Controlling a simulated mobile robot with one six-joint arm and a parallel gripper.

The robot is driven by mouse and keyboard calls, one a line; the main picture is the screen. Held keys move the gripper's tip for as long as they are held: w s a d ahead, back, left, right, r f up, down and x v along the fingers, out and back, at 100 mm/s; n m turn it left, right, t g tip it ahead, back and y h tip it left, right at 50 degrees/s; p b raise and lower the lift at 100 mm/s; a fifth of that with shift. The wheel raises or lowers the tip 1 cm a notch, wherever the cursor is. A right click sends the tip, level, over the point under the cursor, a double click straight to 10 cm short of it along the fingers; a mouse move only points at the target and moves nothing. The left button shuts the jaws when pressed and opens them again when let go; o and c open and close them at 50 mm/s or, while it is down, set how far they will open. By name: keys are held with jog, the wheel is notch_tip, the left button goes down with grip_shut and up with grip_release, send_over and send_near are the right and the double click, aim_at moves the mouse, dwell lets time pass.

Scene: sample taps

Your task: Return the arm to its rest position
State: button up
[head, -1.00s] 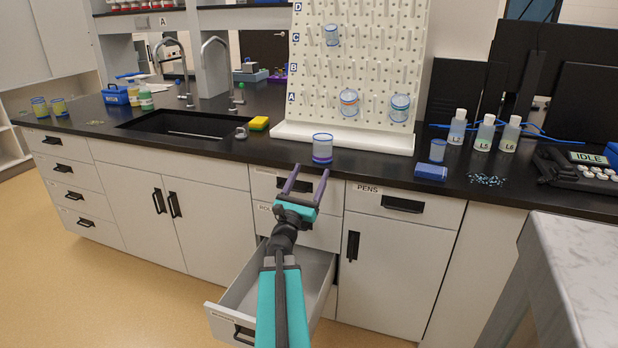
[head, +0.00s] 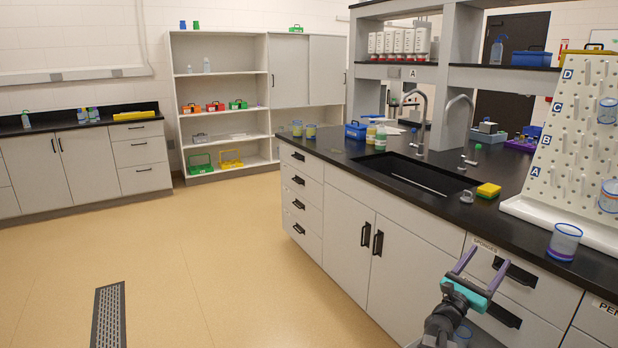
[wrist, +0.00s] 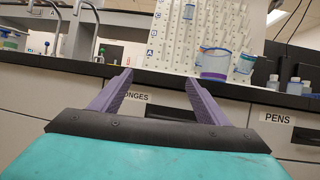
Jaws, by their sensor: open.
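My gripper (head: 481,265) is open, with purple fingers and a teal body, and shows at the lower right of the head view. In the wrist view my gripper (wrist: 160,92) has nothing between its spread fingers. It is in front of the SPONGES drawer (wrist: 165,108), below the counter's front edge. A clear beaker with a blue rim (head: 564,242) stands on the black counter near the edge, to the right of my gripper. My arm reaches forward from the bottom of the head view.
The white pegboard (head: 578,150) stands behind the beaker. The sink (head: 410,178) and the yellow-green sponge (head: 488,190) are to its left. A container (head: 462,336) shows partly behind my gripper, low down. The floor (head: 210,250) at left is clear, with a floor grate (head: 108,316).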

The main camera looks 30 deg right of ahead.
jog(key=w+a+f+n+t+y+p, duration=0.2)
jog(key=w+a+f+n+t+y, duration=0.4)
jog(key=w+a, duration=0.55)
jog(key=w+a+f+n+t+y+p, duration=0.2)
jog(key=w+a+f+n+t+y, duration=0.15)
jog(key=w+a+f, duration=0.65)
jog(key=w+a+f+n+y+p, duration=0.1)
jog(key=w+a+f+n+y, duration=0.15)
jog(key=a+f+n, duration=0.4)
jog(key=w+a+f+n+y, duration=0.1)
jog(key=a+f+n+y, duration=0.15)
jog(key=a, duration=0.75)
jog(key=w+a+f+n+y+p, duration=0.1)
jog(key=w+a+f+n+y, duration=0.2)
jog(key=a+f, duration=0.4)
jog(key=s+a+f+n+g+y+p, duration=0.2)
jog(key=s+a+f+n+g+y, duration=0.55)
jog(key=s+a+f+n, duration=1)
jog(key=s+n+g+h, duration=0.1)
jog(key=s+n+g, duration=0.4)
jog(key=s, duration=0.6)
jog(key=s+a+r+n+g+h, duration=0.1)
jog(key=s+n+g, duration=0.5)
jog(key=s, duration=0.6)
jog(key=shift+a+r+n, duration=0.2)
jog(key=shift+a+n, duration=0.1)
jog(key=shift+n, duration=0.5)
